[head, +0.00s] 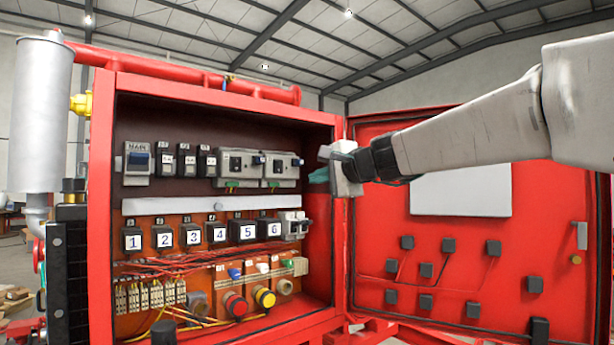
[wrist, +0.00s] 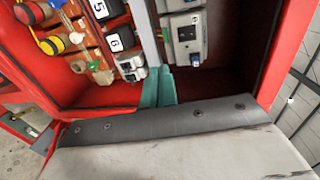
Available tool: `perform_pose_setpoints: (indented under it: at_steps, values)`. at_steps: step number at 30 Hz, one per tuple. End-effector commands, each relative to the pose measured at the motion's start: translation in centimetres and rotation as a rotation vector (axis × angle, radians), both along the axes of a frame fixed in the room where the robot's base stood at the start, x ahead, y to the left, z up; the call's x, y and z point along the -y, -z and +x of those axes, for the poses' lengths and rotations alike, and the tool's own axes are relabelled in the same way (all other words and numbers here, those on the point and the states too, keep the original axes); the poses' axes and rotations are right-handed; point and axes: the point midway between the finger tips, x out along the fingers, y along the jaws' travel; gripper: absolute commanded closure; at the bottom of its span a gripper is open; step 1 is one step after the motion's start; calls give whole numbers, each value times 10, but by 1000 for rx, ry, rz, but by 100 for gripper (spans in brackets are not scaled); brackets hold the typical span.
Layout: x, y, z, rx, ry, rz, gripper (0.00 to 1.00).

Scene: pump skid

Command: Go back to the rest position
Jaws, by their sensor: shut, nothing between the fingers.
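My gripper (head: 319,176) is at the right side of the open red cabinet (head: 102,200), near its opening edge. In the wrist view, its teal fingers (wrist: 159,87) are together with nothing visible between them. They point into the cabinet, over the area of the white rail and the small devices at its right end. Whether the fingertips touch anything cannot be told. My arm reaches in from the right, in front of the open door.
The cabinet door (head: 470,265) stands open on the right, with several dark blocks on it. Inside are numbered relays (head: 191,235), a red button (head: 236,305), a yellow button (head: 264,297) and breakers (head: 138,163). A grey cylinder (head: 40,115) stands at left.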

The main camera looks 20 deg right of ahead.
Motion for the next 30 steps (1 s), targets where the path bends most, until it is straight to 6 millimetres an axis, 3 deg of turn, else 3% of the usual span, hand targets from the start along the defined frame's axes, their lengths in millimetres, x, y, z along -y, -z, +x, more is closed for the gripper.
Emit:
perform_pose_setpoints:
  at_steps: [17,20,23,25,30]
  values:
    - [0,1,-4,1,-3,-2,100]
    - [-7,9,-7,-14,-46,-49,100]
    - [-16,48,-18,-87,-124,-159,100]
    - [-26,86,-40,-161,-209,-272,100]
    - [-45,182,-126,-365,-456,-574,100]
